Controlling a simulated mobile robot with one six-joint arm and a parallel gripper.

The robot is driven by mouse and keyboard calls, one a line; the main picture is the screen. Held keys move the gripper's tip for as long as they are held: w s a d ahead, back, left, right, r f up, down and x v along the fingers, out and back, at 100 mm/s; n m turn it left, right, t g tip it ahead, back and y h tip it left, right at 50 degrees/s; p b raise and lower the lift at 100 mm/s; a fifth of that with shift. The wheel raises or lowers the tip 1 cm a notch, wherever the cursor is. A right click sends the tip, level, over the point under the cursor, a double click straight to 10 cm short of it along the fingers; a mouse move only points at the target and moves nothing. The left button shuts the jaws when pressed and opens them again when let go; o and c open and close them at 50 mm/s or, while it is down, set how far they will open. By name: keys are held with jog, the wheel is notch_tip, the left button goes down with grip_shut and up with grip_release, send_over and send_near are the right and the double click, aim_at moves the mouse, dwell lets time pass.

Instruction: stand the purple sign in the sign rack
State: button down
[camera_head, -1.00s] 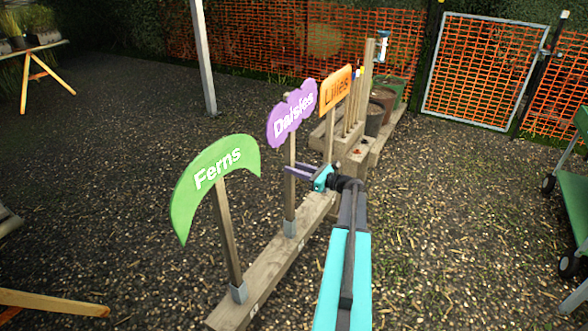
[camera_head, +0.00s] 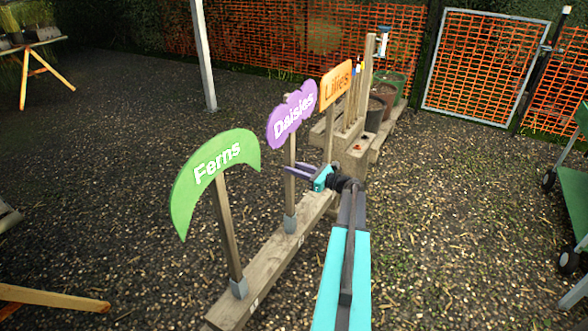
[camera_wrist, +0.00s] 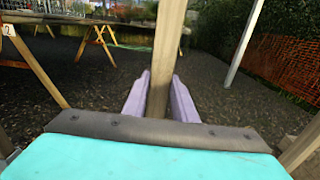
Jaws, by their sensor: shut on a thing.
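The purple sign (camera_head: 292,114), marked "Daisies", stands upright on a wooden post (camera_head: 290,185). The foot of its post meets a grey socket (camera_head: 290,224) on the long wooden sign rack (camera_head: 263,265). My gripper (camera_head: 290,170) is shut on the post, partway up, below the purple board. In the wrist view the post (camera_wrist: 168,60) runs upright between the two purple fingers of my gripper (camera_wrist: 159,97). The wrist view does not show the purple board or the post's foot.
The green "Ferns" sign (camera_head: 213,175) stands in the rack in front, and the orange "Lilies" sign (camera_head: 336,85) stands behind. Pots (camera_head: 377,110) and wooden posts are at the back. A green cart (camera_head: 575,200) is at the right. Gravel lies open on both sides.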

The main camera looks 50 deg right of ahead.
jog(key=shift+f, duration=0.55)
dwell(0.4)
jog(key=c, duration=1.4)
grip_release()
jog(key=shift+o, duration=0.2)
jog(key=shift+f, duration=0.1)
jog(key=v, duration=1.4)
jog(key=shift+w, duration=0.1)
